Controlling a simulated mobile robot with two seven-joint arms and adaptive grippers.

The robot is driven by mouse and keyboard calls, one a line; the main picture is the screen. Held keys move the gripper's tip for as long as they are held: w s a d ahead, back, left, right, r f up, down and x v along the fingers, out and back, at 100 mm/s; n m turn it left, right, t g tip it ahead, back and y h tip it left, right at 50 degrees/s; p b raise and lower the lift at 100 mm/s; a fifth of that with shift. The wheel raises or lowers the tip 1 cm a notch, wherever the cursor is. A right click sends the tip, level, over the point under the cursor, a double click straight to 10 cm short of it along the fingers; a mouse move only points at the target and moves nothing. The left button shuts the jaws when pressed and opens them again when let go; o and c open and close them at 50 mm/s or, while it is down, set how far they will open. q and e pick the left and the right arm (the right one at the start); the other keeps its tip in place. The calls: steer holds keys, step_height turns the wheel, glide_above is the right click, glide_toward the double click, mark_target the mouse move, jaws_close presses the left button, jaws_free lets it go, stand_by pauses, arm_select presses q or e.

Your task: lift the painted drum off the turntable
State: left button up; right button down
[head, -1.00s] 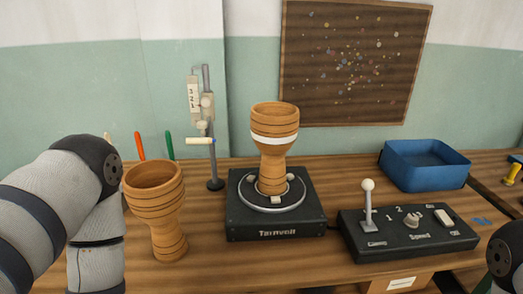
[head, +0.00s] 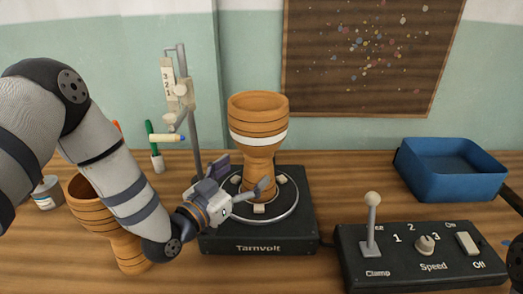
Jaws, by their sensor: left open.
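The painted drum (head: 258,115), a tan wooden goblet with a white band, stands upright on the round plate of the black turntable (head: 260,244), marked Tarnvolt. Small pale clamp blocks (head: 259,208) sit around its foot. My left gripper (head: 243,176) is open low at the drum's left front, its fingers spread near the narrow stem. One finger overlaps the stem in the picture; I cannot tell whether it touches. My right gripper is out of the picture.
A plain wooden drum (head: 130,252) stands at the left, partly behind my left arm. A metal stand with a pen holder (head: 187,95) rises behind the turntable's left side. A control box (head: 420,255) with a clamp lever (head: 372,225) and a blue bin (head: 450,175) are at right.

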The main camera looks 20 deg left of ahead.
arm_select(q)
steer(key=x, duration=0.6)
steer(key=shift+w+r, duration=0.15)
steer(key=shift+w, duration=0.05)
steer(key=shift+r, duration=0.15)
steer(key=c, duration=1.9)
